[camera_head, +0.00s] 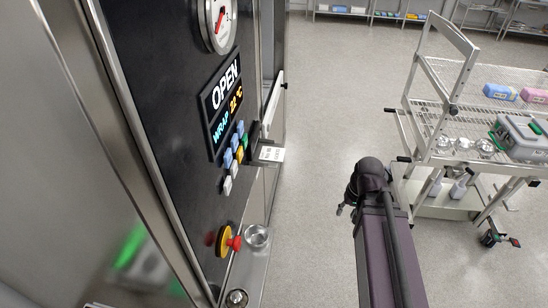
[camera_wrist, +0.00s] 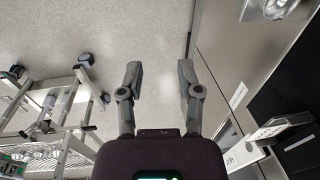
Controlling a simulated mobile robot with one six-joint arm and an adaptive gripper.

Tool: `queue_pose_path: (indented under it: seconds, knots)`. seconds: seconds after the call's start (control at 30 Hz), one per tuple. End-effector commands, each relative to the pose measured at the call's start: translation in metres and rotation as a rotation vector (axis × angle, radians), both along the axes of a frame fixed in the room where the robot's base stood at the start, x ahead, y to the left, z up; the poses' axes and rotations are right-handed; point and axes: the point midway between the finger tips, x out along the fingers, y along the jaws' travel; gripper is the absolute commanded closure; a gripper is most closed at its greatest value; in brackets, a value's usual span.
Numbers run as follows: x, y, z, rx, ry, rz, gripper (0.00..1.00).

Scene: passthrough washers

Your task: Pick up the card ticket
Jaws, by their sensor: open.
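The card ticket (camera_head: 271,154) is a small white card with dark print. In the head view it sticks out to the right from a dark slot holder on the washer's control panel. In the wrist view, a white printed piece that looks like the ticket (camera_wrist: 243,156) is at lower right, beside the panel. My gripper (camera_wrist: 159,70) is open and empty, its two fingers pointing over bare floor. The ticket is outside the fingers, to their right in the wrist view. In the head view my arm stands right of the ticket, with a clear gap; the fingers are mostly hidden there.
The black control panel (camera_head: 165,75) carries a gauge, an OPEN display, coloured buttons and a red-yellow knob (camera_head: 228,241). A wire cart (camera_head: 430,205) with a grey case is at right. Floor between them is clear.

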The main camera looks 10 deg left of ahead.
Motion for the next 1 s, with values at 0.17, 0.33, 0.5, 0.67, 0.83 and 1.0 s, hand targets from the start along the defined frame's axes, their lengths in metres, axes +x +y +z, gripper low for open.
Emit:
queue_pose_path:
  seconds: [0.17, 0.33, 0.5, 0.67, 0.83, 1.0]
  knots:
    - [0.027, 0.026, -0.03, 0.187, -0.035, -0.022, 0.54]
    - [0.057, 0.055, -0.047, 0.417, -0.08, -0.056, 0.54]
    - [0.089, 0.077, -0.053, 0.65, -0.128, -0.099, 0.54]
    - [0.118, 0.091, -0.053, 0.87, -0.17, -0.147, 0.54]
    - [0.149, 0.096, -0.046, 1.1, -0.214, -0.206, 0.54]
    - [0.172, 0.092, -0.037, 1.285, -0.247, -0.257, 0.54]
